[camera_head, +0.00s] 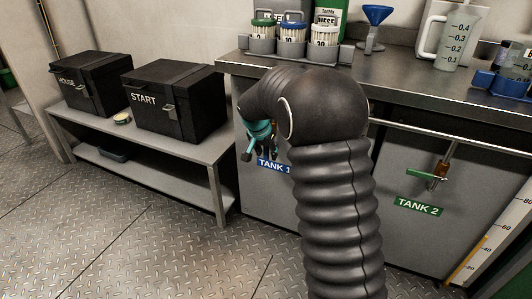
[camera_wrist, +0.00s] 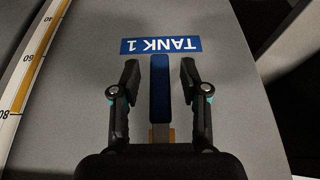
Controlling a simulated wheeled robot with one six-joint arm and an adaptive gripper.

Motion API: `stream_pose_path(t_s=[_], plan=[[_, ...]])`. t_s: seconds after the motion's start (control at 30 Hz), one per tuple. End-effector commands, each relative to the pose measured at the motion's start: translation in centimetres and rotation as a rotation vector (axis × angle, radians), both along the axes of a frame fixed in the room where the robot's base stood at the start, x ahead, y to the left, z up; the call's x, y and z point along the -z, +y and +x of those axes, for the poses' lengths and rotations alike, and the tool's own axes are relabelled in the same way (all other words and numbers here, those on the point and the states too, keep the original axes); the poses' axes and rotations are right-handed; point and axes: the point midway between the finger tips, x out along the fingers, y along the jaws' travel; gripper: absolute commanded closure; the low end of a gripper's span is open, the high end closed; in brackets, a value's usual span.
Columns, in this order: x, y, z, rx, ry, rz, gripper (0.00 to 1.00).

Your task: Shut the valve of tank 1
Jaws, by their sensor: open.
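The blue valve lever of tank 1 (camera_wrist: 160,88) stands lengthwise between my fingers in the wrist view, with its brass-coloured valve part (camera_wrist: 152,135) at the base. The lever points towards the blue TANK 1 label (camera_wrist: 161,45), which appears upside down there. My gripper (camera_wrist: 159,72) is open, one finger on each side of the lever, with a visible gap on both sides. In the head view my gripper (camera_head: 256,143) is partly hidden by my arm, just above the TANK 1 label (camera_head: 270,165). The valve is mostly hidden there.
Tank 2 has a green lever (camera_head: 428,174) lying roughly sideways on the right. A horizontal rail (camera_head: 455,138) runs below the counter edge. A low bench (camera_head: 190,152) with two black boxes (camera_head: 172,100) stands at left. The floor before it is clear.

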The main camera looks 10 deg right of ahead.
Motion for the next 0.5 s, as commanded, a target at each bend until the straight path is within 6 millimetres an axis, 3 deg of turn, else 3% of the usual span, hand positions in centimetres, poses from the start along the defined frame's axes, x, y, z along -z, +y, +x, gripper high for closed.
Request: stream_pose_path(t_s=[0.27,0.43,0.5], plan=[[0.11,-0.03,0.02,0.000,0.000,0.000,0.55],[0.09,-0.02,0.03,0.000,0.000,0.000,0.98],[0.10,-0.02,0.02,0.000,0.000,0.000,1.00]])
